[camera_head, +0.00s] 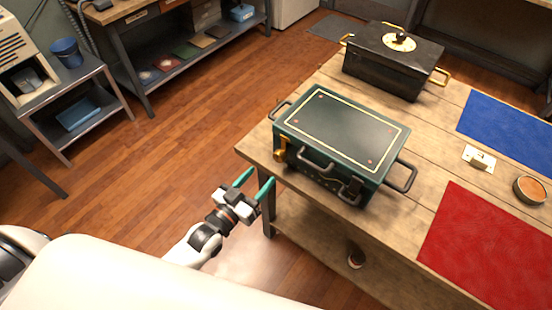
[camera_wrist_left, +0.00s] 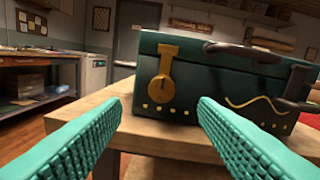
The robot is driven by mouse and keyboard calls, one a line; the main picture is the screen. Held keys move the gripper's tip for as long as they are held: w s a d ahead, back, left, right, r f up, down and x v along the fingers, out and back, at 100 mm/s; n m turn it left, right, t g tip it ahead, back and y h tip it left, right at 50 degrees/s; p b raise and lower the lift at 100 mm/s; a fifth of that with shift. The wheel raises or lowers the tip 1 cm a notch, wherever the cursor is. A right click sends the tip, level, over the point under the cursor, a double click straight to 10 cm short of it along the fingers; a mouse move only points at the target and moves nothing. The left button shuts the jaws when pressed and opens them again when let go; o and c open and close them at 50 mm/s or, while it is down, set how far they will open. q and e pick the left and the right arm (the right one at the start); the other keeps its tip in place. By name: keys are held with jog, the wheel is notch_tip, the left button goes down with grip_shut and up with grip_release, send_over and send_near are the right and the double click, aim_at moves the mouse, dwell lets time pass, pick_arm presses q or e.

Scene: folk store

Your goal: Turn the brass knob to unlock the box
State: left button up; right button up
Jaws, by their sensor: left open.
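A dark green box (camera_head: 341,132) with a yellow line around its lid stands near the left corner of the wooden table. Its brass knob (camera_head: 280,153) is on the left end of the box. In the left wrist view the brass knob (camera_wrist_left: 162,86) shows as a round disc on the box's face (camera_wrist_left: 205,83), with a strap-like piece above it. My left gripper (camera_head: 257,180) is open and empty, off the table's edge and apart from the knob. In the left wrist view its teal fingers (camera_wrist_left: 160,128) spread on both sides below the knob. My right gripper is not in view.
A black box (camera_head: 392,68) with brass handles stands at the back of the table (camera_head: 440,135). Open floor lies left.

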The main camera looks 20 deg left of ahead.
aim_at(277, 159)
pick_arm(q)
jog(key=x, duration=0.8)
jog(key=shift+w+d+f+p, duration=0.1)
jog(key=shift+w+d+p, duration=0.1)
jog(key=shift+p, duration=0.15)
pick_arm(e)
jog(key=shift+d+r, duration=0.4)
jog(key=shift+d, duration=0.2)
pick_arm(q)
jog(key=shift+s, duration=0.1)
jog(key=c, duration=1)
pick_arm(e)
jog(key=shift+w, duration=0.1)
